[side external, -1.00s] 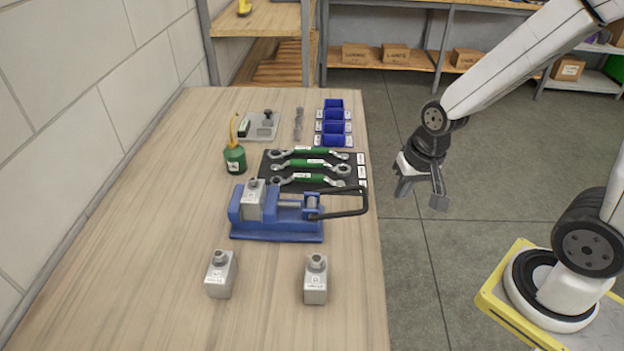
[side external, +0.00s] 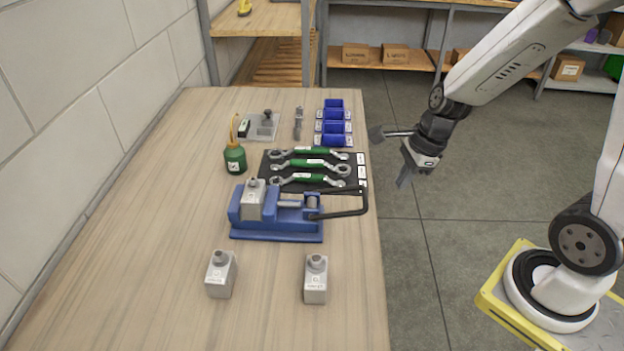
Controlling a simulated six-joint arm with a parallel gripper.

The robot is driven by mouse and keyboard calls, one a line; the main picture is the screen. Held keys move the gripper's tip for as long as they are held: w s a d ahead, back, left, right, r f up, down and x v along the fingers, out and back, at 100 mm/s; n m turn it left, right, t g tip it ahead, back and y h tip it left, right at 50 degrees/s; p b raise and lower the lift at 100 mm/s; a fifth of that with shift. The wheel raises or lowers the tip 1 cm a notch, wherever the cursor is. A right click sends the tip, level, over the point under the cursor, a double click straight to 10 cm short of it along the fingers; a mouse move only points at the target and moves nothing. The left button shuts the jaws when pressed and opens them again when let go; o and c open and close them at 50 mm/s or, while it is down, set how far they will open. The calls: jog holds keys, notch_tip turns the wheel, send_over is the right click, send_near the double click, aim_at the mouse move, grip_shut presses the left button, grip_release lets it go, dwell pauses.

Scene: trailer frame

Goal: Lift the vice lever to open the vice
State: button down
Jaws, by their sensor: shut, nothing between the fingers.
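The blue vice (side external: 277,230) sits on the wooden table. A grey metal block (side external: 252,200) stands upright at its left end, apparently between the jaws. The black bent vice lever (side external: 345,214) lies low on the vice's right side and reaches towards the table's right edge. My gripper (side external: 404,181) is shut and empty. It hangs tilted in the air right of the table edge, up and to the right of the lever and apart from it.
Two grey blocks (side external: 221,274) (side external: 316,280) stand in front of the vice. Green-handled wrenches (side external: 313,165) lie on a black mat just behind it. A green oil can (side external: 234,158), blue bins (side external: 333,125) and a grey fixture (side external: 263,126) are farther back.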

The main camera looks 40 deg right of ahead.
jog(key=shift+w+d+m, duration=0.1)
jog(key=shift+m, duration=0.6)
jog(key=shift+w+d+m, duration=0.1)
jog(key=shift+m, duration=0.6)
jog(key=shift+f, duration=0.2)
jog(key=shift+x, duration=4.85)
jog(key=shift+w+a+r, duration=0.3)
jog(key=shift+r, duration=0.3)
jog(key=shift+w+a+r, duration=0.25)
jog(key=shift+a+r, duration=0.05)
jog(key=shift+r, duration=0.25)
jog(key=shift+w+a+r, duration=0.3)
jog(key=shift+r, duration=0.3)
